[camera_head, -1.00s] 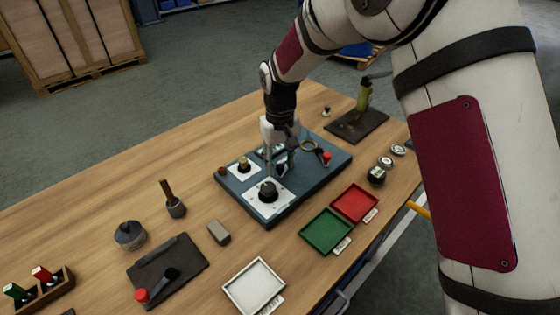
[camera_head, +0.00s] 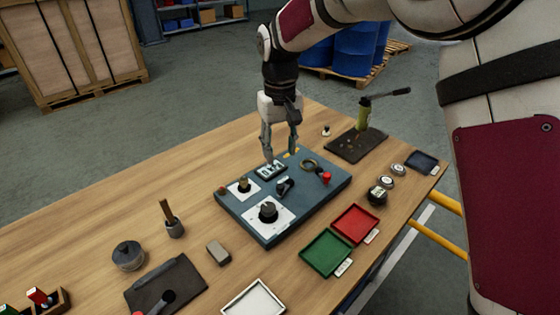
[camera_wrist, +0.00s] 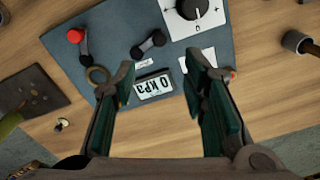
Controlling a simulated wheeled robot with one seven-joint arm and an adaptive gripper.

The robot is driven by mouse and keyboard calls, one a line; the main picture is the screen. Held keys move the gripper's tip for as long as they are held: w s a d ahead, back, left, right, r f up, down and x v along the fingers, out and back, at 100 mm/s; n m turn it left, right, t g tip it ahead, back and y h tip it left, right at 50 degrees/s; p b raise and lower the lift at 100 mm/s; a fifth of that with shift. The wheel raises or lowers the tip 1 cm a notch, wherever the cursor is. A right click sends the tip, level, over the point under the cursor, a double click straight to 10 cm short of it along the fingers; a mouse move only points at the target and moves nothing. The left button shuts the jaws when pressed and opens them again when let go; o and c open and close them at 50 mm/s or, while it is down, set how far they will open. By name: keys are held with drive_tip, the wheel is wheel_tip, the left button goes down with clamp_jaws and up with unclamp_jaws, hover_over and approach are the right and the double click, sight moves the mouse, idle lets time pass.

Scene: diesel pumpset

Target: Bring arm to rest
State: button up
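My gripper (camera_head: 280,156) hangs fingers-down above the far edge of the blue-grey panel (camera_head: 238,212), and its fingers are apart. In the wrist view my gripper (camera_wrist: 160,64) is open with nothing between its fingers. Beneath it the panel carries a small display (camera_wrist: 153,86) reading 0 kPa. The panel also holds a black lever (camera_head: 285,187), a red-knobbed lever (camera_head: 326,177), a brass-coloured ring (camera_head: 309,165) and a black dial on a white plate (camera_head: 268,211). My arm reaches in from the upper right.
A red tray (camera_head: 356,223) and a green tray (camera_head: 326,253) lie in front of the panel. A green hand pump (camera_head: 363,115) stands on a dark mat behind it.

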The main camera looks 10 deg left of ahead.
drive_tip(key=shift+r, duration=0.45)
drive_tip(key=s+d+r+m+t, duration=0.1)
drive_tip(key=s+d+r, duration=0.45)
drive_tip(key=d, duration=0.25)
drive_tip(key=s+d+r+m+t, duration=0.15)
drive_tip(key=s+d+r, duration=0.25)
drive_tip(key=d+r, duration=0.4)
drive_tip(key=s+d+f+m+t, duration=0.1)
drive_tip(key=s+d, duration=0.5)
drive_tip(key=s, duration=0.3)
drive_tip(key=s+d+f+m+t, duration=0.1)
drive_tip(key=s+d+f+m, duration=0.1)
drive_tip(key=s+d, duration=0.4)
drive_tip(key=s, duration=0.4)
